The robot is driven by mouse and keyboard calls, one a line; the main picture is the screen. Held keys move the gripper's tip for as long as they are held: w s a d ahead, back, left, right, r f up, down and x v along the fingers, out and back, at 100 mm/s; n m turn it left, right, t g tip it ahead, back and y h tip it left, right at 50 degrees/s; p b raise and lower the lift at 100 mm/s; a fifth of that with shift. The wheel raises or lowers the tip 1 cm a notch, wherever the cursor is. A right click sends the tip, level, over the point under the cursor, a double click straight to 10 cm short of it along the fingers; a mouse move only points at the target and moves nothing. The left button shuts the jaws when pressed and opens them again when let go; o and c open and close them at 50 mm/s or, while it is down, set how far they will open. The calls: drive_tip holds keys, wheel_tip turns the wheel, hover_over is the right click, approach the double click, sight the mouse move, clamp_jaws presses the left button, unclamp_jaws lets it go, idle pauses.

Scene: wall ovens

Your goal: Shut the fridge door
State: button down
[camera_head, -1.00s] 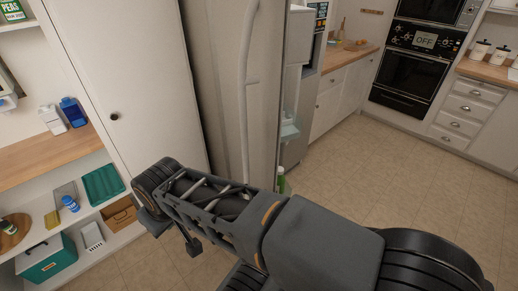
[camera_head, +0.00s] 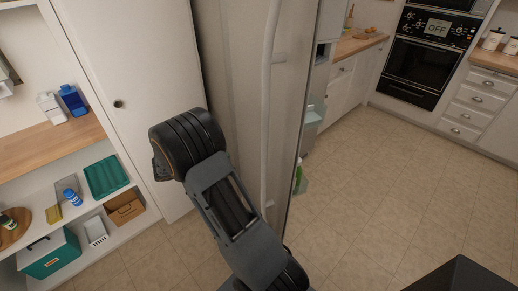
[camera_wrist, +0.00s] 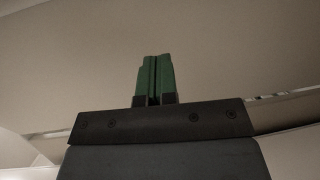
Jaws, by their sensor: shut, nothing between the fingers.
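The fridge door (camera_head: 235,90) is a large pale panel in the middle of the head view, with a long light vertical handle (camera_head: 268,110) near its right edge. The door stands open, and part of the fridge inside (camera_head: 313,115) shows past that edge. My arm crosses in front of the door's lower part in the head view; the gripper itself is hidden there. In the wrist view my gripper (camera_wrist: 155,62) has its green fingers together and empty. A plain beige surface (camera_wrist: 80,75) fills the background close to them; I cannot tell whether they touch it.
A white cabinet door with a dark knob (camera_head: 118,104) is left of the fridge door. Open shelves with a green box (camera_head: 48,254) and a brown box (camera_head: 124,208) are further left. Free tiled floor (camera_head: 390,180) lies right, before the oven (camera_head: 421,60).

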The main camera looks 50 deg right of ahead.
drive_tip(key=s+d+f+h+p, duration=0.1)
drive_tip(key=s+d+p, duration=0.2)
drive_tip(key=d, duration=1)
drive_tip(key=shift+s+d, duration=0.2)
drive_tip(key=shift+s, duration=0.45)
drive_tip(key=shift+w+f, duration=0.1)
